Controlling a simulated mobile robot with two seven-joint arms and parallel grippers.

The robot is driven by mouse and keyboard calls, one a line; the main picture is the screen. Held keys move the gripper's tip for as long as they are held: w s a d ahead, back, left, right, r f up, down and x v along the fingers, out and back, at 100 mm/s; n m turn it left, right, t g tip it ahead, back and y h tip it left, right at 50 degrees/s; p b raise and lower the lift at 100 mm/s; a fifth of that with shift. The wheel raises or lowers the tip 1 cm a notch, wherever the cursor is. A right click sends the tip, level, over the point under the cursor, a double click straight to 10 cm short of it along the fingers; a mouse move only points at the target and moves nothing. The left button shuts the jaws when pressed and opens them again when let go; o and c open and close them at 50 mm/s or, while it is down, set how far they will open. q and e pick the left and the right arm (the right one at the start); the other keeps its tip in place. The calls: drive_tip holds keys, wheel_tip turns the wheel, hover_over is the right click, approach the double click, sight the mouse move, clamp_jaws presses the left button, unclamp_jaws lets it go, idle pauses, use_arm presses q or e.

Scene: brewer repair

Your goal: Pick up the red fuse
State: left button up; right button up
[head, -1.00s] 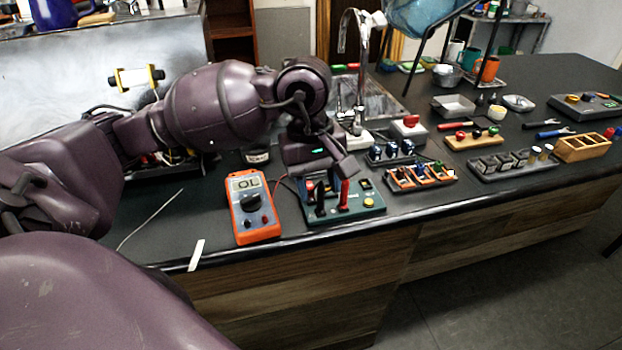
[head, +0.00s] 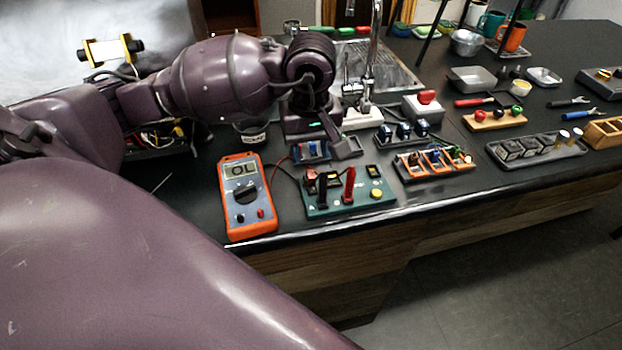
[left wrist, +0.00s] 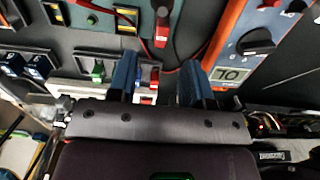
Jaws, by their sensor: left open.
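My left gripper (left wrist: 158,88) points down over the counter behind the green test board (head: 382,199). Its two blue fingers are apart in the left wrist view. A small red piece, probably the red fuse (left wrist: 153,80), shows between them over a pale rack (left wrist: 70,88); I cannot tell whether either finger touches it. A green fuse (left wrist: 97,72) stands outside the fingers. In the head view the gripper (head: 315,150) hides most of this spot, and the red fuse cannot be made out there. My right gripper is not in view.
An orange multimeter (head: 243,198) reading OL stands left of the test board, which carries upright red and black probes. A tray of orange-framed parts (head: 435,163) lies to the right. The sink (head: 400,80) is behind. The counter's front edge runs close by.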

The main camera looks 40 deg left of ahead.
sight(310, 172)
use_arm(q)
drive_tip(key=shift+f, duration=2.65)
clamp_jaws()
